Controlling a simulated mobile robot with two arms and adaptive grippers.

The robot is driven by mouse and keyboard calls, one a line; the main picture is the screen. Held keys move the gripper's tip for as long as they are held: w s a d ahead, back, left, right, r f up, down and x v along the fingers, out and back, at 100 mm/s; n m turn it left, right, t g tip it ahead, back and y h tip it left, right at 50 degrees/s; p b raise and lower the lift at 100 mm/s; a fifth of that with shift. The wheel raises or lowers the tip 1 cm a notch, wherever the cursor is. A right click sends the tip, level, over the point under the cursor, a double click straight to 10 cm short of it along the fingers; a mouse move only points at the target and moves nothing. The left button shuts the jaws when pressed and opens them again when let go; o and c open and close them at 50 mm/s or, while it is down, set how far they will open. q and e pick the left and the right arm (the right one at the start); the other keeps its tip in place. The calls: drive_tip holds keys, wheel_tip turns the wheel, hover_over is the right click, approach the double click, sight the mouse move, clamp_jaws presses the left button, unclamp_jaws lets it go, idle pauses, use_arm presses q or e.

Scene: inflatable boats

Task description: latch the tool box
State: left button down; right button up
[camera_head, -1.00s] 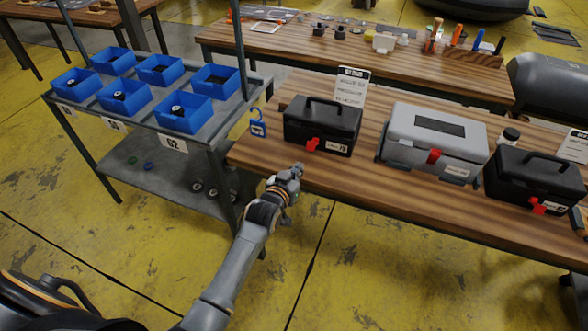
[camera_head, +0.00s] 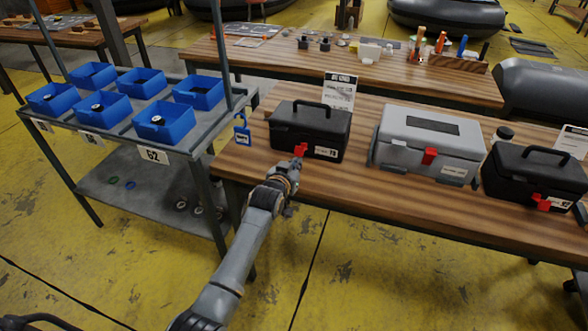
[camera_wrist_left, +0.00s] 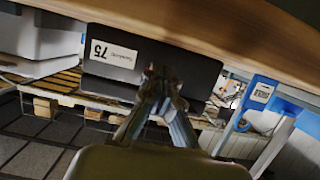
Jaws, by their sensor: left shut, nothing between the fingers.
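A black tool box (camera_head: 312,125) with a top handle and a red latch (camera_head: 301,149) stands at the left of the wooden table. Its lid looks down; whether the latch is fastened is too small to tell. My left gripper (camera_head: 295,166) is shut and empty, just in front of and below the latch. I cannot tell whether they touch. My right gripper is not in view.
A grey tool box (camera_head: 428,137) and another black tool box (camera_head: 535,174) stand to the right. A blue padlock-shaped tag (camera_head: 242,132) is left of the near box. A cart (camera_head: 207,135) with blue bins stands at left. The table's front edge is close below my gripper.

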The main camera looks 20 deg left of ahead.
use_arm(q)
drive_tip(key=shift+r, duration=0.15)
idle(0.3)
drive_tip(key=shift+r+p, duration=0.3)
drive_tip(key=shift+p, duration=0.15)
drive_tip(key=shift+w+r+p, duration=0.1)
drive_tip(key=shift+r+p, duration=0.55)
drive_tip(key=shift+r, duration=0.15)
